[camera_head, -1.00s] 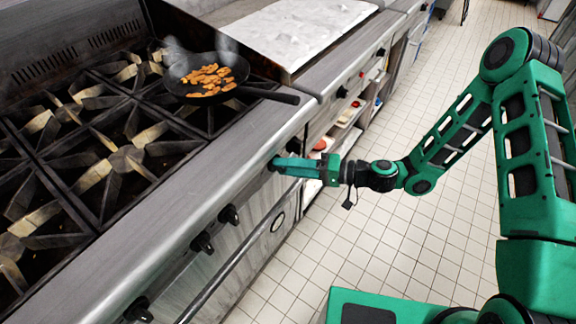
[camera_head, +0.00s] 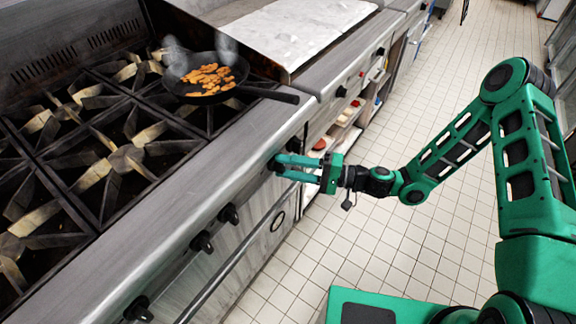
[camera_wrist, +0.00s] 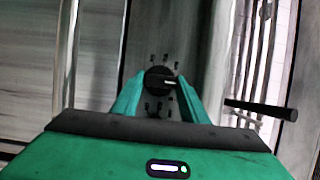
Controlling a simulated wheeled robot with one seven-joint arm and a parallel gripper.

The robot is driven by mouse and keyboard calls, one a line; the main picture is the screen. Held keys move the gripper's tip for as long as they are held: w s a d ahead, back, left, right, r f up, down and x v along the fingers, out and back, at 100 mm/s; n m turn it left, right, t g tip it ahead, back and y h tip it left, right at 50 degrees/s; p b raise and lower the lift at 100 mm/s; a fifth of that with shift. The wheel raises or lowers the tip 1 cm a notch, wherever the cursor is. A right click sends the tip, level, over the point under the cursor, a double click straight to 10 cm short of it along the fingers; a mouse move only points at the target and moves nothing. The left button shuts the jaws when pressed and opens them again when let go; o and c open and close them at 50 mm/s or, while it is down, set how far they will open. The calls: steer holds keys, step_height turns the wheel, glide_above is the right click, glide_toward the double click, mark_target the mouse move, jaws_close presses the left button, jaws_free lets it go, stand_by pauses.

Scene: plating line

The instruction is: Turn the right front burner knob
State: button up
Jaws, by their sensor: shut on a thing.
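The right front burner knob (camera_head: 272,164) is black and sits at the right end of the stove's front panel. Its face, with a white pointer mark, shows between my fingers in the wrist view (camera_wrist: 158,80). The pointer lies sideways, toward the right of that view. My gripper (camera_head: 281,164) is shut on the knob, with one green finger on each side; it also shows in the wrist view (camera_wrist: 160,88). Fingers partly hide the knob in the head view.
A black pan (camera_head: 205,92) with browned food and faint smoke sits on the far right burner, its handle (camera_head: 270,95) reaching over the front edge. Other black knobs (camera_head: 229,214) line the panel above an oven handle (camera_head: 232,262). The tiled floor is clear.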

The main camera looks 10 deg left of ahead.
steer(key=shift+w+d+f, duration=0.15)
steer(key=shift+f, duration=0.05)
steer(key=o, duration=1)
steer(key=shift+o, duration=0.2)
steer(key=shift+r, duration=0.1)
steer(key=d, duration=1)
steer(key=shift+d, duration=0.35)
